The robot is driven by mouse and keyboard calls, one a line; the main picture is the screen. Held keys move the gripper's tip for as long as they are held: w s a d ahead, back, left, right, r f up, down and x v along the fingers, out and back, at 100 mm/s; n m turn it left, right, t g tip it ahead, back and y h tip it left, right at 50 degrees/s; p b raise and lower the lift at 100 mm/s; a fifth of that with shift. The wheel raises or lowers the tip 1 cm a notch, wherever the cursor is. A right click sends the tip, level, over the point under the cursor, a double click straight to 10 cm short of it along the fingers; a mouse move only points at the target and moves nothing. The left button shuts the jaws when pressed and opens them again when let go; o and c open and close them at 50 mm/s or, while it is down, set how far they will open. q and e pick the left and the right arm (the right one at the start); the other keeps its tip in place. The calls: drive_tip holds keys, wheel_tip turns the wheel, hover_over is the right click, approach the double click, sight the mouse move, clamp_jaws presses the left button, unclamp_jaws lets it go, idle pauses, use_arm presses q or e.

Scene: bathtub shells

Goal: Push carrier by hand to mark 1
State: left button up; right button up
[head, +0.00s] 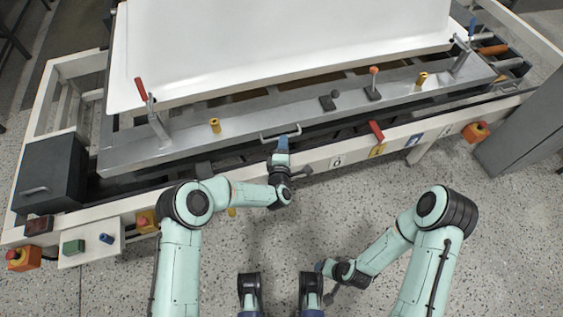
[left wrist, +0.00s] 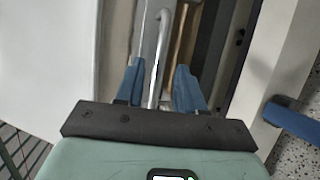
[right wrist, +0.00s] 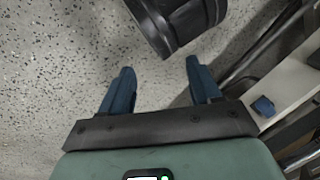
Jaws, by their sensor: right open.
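The carrier (head: 190,142) is a long grey metal plate on rails, with a large white tub shell (head: 270,50) on it. A bar handle (head: 268,138) sits on its front edge. My left gripper (head: 283,140) is at this handle. In the left wrist view the open blue fingers (left wrist: 157,85) stand on either side of the handle bar (left wrist: 154,75), with gaps showing. The marks on the front rail include a white plate (head: 337,161), a yellow plate (head: 377,150) and a blue plate (head: 414,140); their digits are hard to read. My right gripper (right wrist: 160,90) is open and empty above the floor.
A red lever (head: 376,130) stands at the front rail near the yellow plate. A dark box (head: 50,172) is at the left end and a grey cabinet (head: 525,130) at the right. The speckled floor (head: 330,215) in front is clear.

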use_arm(q)
drive_tip(key=p+v, duration=0.1)
drive_tip(key=v, duration=0.9)
drive_tip(key=shift+p, duration=0.4)
use_arm(e)
drive_tip(key=shift+g+y, duration=0.3)
drive_tip(key=shift+g, duration=0.2)
drive_tip(key=s, duration=0.1)
drive_tip(key=s+a+r, duration=0.1)
drive_tip(key=s+r, duration=0.1)
drive_tip(key=shift+s+a+r, duration=0.15)
drive_tip(key=shift+a+r, duration=0.05)
drive_tip(key=shift+a, duration=0.1)
use_arm(q)
drive_tip(key=shift+s, duration=0.1)
